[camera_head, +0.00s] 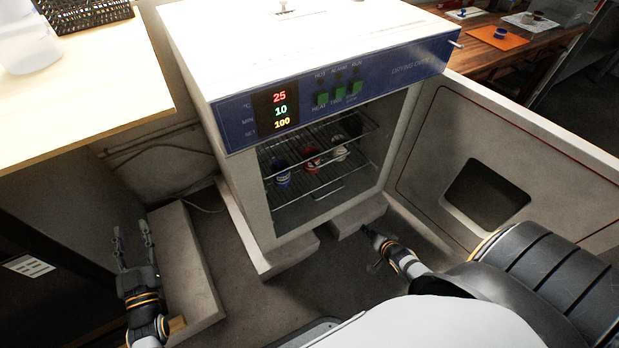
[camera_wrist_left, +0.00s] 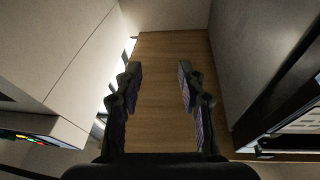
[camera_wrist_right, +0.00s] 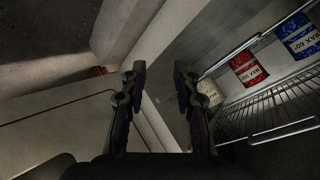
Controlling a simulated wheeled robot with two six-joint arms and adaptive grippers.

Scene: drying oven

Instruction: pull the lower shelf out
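The lower shelf (camera_head: 315,192) is a wire rack low inside the open drying oven (camera_head: 240,190), with a small handle at its front edge. The rack and its handle also show at the right of the right wrist view (camera_wrist_right: 285,132). A blue (camera_head: 283,178), a red (camera_head: 312,160) and a white container (camera_head: 340,150) appear to stand on it, below the upper wire shelf (camera_head: 350,125). My right gripper (camera_head: 370,248) is open and empty in front of the oven, low on the door side, apart from the shelf. My left gripper (camera_head: 132,242) is open and empty, left of the oven.
The oven door (camera_head: 425,170) stands wide open to the right, close to my right arm. A light wooden table (camera_head: 110,85) is at the upper left. A brown table with an orange mat (camera_head: 497,38) is behind on the right. The floor before the oven (camera_head: 300,280) shows free room.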

